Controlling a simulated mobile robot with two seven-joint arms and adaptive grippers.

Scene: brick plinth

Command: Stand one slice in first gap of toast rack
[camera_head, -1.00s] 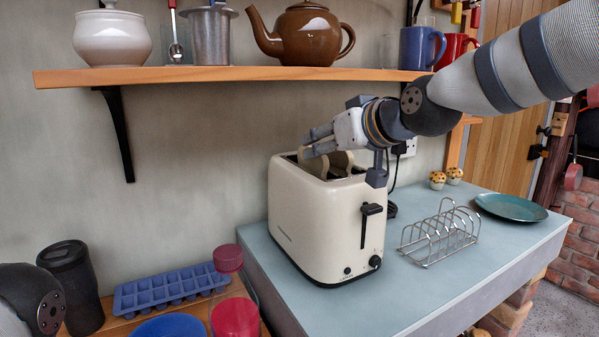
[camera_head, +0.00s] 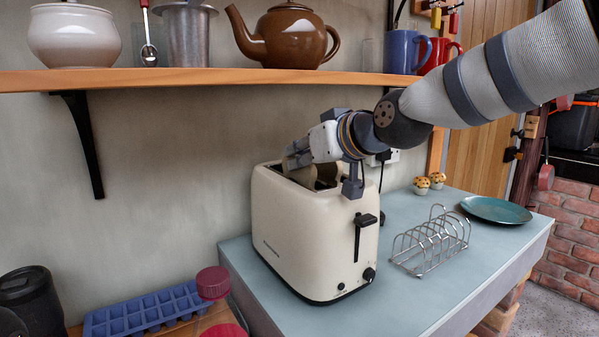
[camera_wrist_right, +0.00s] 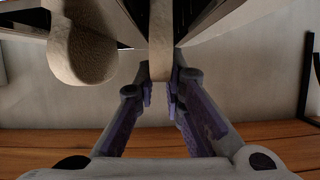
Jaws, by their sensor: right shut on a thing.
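My right gripper (camera_head: 297,157) is over the slots of the cream toaster (camera_head: 310,235). In the right wrist view its fingers (camera_wrist_right: 162,95) are shut on a tan bread slice (camera_wrist_right: 161,42), seen edge-on between them. A second slice (camera_wrist_right: 86,52) stands in the toaster to the left of it in that view; it looks unheld. The lower part of the held slice is hidden by the toaster. The wire toast rack (camera_head: 432,243) stands empty on the counter, right of the toaster. My left gripper is not in view.
A teal plate (camera_head: 495,210) and two muffins (camera_head: 429,183) lie behind the rack. The wooden shelf (camera_head: 200,80) with a teapot (camera_head: 285,38) and mugs runs above. The blue-grey counter (camera_head: 400,295) is clear in front of the rack.

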